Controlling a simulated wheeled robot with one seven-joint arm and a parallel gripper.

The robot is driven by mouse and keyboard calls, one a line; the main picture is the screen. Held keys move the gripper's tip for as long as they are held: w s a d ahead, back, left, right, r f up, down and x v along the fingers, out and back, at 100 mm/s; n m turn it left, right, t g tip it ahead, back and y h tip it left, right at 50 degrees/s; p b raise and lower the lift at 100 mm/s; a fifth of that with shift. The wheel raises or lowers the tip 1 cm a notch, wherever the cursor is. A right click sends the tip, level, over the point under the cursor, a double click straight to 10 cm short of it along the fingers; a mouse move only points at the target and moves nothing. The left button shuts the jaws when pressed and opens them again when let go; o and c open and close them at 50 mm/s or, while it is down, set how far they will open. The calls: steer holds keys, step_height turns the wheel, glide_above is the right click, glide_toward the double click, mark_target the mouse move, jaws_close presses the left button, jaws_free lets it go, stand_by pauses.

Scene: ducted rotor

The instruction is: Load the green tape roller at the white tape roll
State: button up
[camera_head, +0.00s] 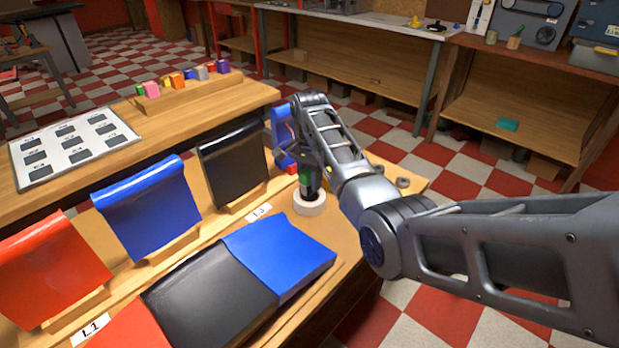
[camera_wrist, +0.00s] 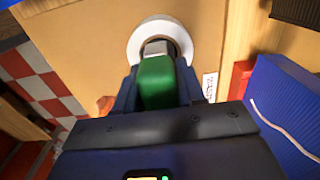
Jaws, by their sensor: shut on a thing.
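My gripper (camera_head: 307,175) is shut on the green tape roller (camera_wrist: 157,84), with its dark fingers on either side of the green body. In the head view a little of the green roller (camera_head: 305,184) shows below the gripper. The white tape roll (camera_head: 310,208) lies flat on the wooden bench, directly beneath the roller. It also shows in the wrist view (camera_wrist: 161,22), where the roller's grey end overlaps the roll's central hole. I cannot tell whether that end is inside the hole or just above it. Part of the roll is hidden by the roller.
Blue (camera_head: 150,205), red (camera_head: 50,268) and black (camera_head: 233,165) draped sheets stand left of the roll. Flat black and blue sheets (camera_head: 279,250) lie in front of it. A small grey ring (camera_head: 403,182) lies to the right on the bench.

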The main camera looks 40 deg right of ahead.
steer(key=shift+f, duration=0.55)
stand_by(1.8)
step_height(320, 180, up, 5)
steer(key=p, duration=0.4)
steer(key=shift+r+p, duration=0.1)
steer(key=shift+p, duration=0.25)
steer(key=shift+r, duration=0.95)
steer(key=shift+d, duration=0.1)
